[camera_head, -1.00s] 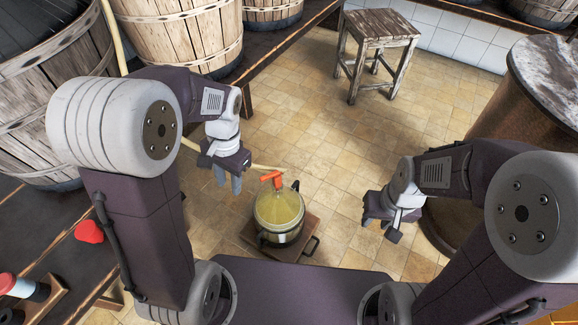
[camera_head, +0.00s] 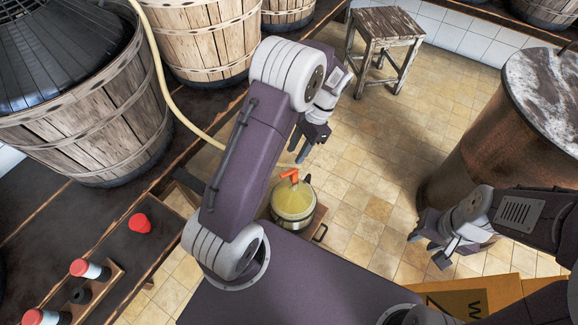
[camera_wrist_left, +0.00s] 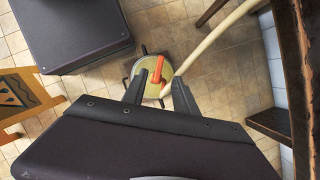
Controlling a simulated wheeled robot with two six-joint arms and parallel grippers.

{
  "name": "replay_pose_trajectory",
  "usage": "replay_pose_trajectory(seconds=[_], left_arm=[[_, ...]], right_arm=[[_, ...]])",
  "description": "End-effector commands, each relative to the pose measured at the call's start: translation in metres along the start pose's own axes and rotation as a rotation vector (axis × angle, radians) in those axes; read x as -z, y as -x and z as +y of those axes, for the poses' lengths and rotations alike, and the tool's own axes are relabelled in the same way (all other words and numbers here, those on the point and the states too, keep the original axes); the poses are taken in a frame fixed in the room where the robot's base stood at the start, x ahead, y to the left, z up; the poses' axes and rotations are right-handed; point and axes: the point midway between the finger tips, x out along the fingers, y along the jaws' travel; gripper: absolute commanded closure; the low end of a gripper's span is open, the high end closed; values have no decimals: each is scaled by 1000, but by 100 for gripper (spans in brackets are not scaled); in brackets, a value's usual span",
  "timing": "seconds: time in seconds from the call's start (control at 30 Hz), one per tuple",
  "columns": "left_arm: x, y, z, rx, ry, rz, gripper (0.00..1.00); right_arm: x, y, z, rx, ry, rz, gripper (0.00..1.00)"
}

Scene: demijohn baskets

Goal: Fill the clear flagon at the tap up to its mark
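A round vessel with a yellowish see-through top and a dark band, seemingly the flagon (camera_head: 294,206), stands low on a small wooden stand. It also shows in the left wrist view (camera_wrist_left: 148,88). The orange tap (camera_head: 289,174), at the end of a pale hose, overlaps its top; in the left wrist view the tap (camera_wrist_left: 158,70) lies beyond my fingers. No fill mark can be made out. My left gripper (camera_head: 301,148) is open and empty, above and behind the tap in the head view. My right gripper (camera_head: 428,248) is open and empty, right of the vessel.
The pale hose (camera_head: 165,85) runs from a large basketed demijohn (camera_head: 95,125) at left.

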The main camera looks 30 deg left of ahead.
Motion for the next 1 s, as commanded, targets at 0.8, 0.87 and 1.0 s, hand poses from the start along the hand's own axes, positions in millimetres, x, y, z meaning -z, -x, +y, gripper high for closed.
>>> replay_pose_trajectory(seconds=[0.8,0.87,1.0], left_arm=[[0,-86,0,-1,1,0,77],[0,-86,0,-1,1,0,93],[0,-86,0,-1,1,0,100]], right_arm=[[-6,-53,1,0,0,0,65],[-6,-53,1,0,0,0,65],[-6,-53,1,0,0,0,65]])
